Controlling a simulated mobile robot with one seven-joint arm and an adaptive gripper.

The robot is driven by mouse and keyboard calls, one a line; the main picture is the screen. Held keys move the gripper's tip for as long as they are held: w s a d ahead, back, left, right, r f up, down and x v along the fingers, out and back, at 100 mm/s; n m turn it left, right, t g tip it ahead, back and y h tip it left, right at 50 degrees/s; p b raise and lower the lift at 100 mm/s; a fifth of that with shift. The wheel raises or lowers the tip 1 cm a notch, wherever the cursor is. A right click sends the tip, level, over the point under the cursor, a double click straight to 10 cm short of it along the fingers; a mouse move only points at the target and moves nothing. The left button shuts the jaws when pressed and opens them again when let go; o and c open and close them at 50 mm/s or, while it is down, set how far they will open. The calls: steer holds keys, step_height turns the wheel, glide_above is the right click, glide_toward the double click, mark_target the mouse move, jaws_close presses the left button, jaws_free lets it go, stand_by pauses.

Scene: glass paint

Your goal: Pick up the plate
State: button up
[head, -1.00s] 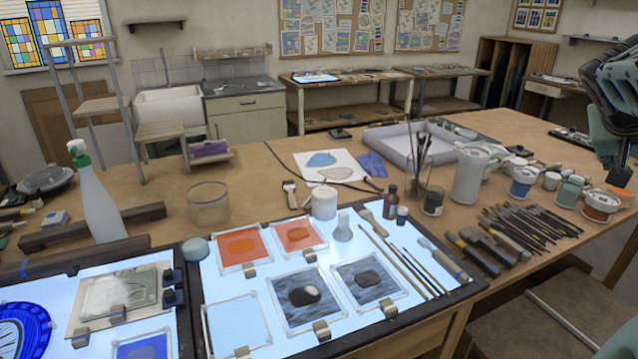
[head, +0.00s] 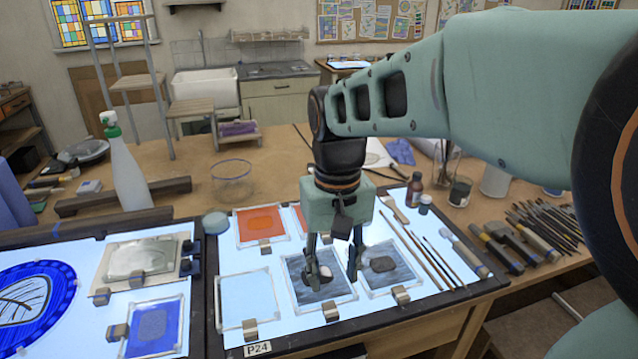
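A round blue plate (head: 62,285) with a pale leaf-like pattern lies on the left light panel, cut off by the left picture edge. My gripper (head: 335,275) points down over the right light panel, well right of the blue plate. Its two fingers are apart over a grey streaked glass pane (head: 300,290) in a clear frame. A small dark and white lump (head: 326,274) on that pane shows between the fingertips. I cannot tell whether the fingers touch it.
Around my gripper lie a second grey pane (head: 398,285), a pale blue pane (head: 245,298) and an orange pane (head: 260,226). Small clamp blocks sit at their edges. Brushes (head: 425,255) lie right. A spray bottle (head: 125,170) and glass bowl (head: 232,180) stand behind.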

mark_target(331, 310)
step_height(331, 310, down, 4)
steer(key=shift+r, duration=0.15)
steer(key=shift+s+a+f, duration=0.1)
steer(key=shift+f, duration=2.65)
steer(key=shift+c, duration=0.3)
jaws_close()
